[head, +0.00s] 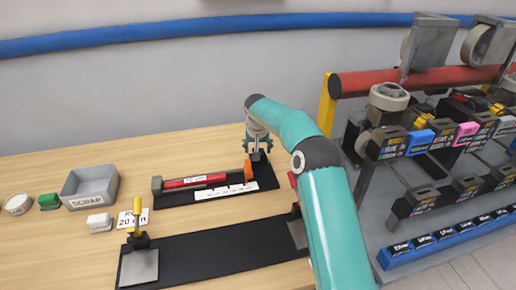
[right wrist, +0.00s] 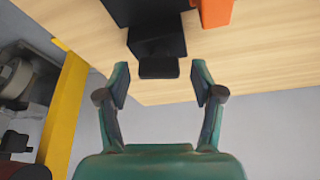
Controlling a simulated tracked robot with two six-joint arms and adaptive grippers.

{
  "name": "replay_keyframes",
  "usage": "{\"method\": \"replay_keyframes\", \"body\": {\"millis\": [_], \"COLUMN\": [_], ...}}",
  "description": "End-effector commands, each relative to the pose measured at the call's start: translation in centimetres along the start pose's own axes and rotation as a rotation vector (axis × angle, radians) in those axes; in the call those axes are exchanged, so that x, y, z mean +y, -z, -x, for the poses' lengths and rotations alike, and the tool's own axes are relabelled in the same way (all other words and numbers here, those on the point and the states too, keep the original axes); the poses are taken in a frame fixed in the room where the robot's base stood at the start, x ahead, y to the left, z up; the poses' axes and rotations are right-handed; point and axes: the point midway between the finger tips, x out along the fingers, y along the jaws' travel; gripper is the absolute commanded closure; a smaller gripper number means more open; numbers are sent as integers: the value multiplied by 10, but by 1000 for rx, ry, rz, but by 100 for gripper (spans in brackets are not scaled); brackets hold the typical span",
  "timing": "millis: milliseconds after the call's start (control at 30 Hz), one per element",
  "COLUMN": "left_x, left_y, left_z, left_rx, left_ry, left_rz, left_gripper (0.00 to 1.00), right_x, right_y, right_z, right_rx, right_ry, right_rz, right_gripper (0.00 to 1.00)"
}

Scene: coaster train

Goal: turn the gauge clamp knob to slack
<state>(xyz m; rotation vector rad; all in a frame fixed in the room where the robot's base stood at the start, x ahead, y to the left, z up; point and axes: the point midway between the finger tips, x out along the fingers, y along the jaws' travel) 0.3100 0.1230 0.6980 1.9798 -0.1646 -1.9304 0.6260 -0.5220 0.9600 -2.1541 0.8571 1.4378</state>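The gauge (head: 265,187) is a black base on the wooden table, with a red bar (head: 195,181), a white scale strip and an orange block (head: 248,170). A dark clamp (head: 258,157) stands at its right end; I take this to hold the knob. My right gripper (head: 258,143) is at this clamp, partly covering it. In the right wrist view its two fingers (right wrist: 160,80) are open, with the dark clamp piece (right wrist: 158,48) ahead between the fingertips and a gap on both sides. Which way the knob is turned cannot be told. My left gripper is not in view.
A second black plate (head: 210,255) with a yellow upright handle (head: 137,210) lies in front. A grey scrap bin (head: 90,188), a green block (head: 48,201) and a white cup (head: 18,204) stand at left. A rack (head: 420,150) with a red rail stands at right.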

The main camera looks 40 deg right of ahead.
Motion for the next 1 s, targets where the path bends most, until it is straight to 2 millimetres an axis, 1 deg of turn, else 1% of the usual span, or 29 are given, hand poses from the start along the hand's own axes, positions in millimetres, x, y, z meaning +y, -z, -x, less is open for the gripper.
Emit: {"method": "replay_keyframes", "body": {"millis": [267, 367, 433, 567, 800, 900, 1000], "left_x": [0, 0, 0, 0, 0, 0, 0], "left_y": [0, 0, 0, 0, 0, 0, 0], "left_z": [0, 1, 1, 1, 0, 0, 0], "left_rx": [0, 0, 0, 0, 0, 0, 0], "left_ry": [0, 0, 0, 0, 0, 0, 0], "left_rz": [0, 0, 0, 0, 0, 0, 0], "left_gripper": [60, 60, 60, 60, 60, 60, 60], "right_x": [0, 0, 0, 0, 0, 0, 0], "right_y": [0, 0, 1, 1, 0, 0, 0], "right_z": [0, 5, 12, 32, 80, 96, 109], "right_rx": [-1, 0, 1, 3, 2, 1, 0], "right_ry": [-1, -1, 0, 1, 1, 0, 0], "right_rz": [-1, -1, -1, 0, -1, 0, 0], "right_gripper": [31, 31, 31, 31, 31, 31, 31]}}
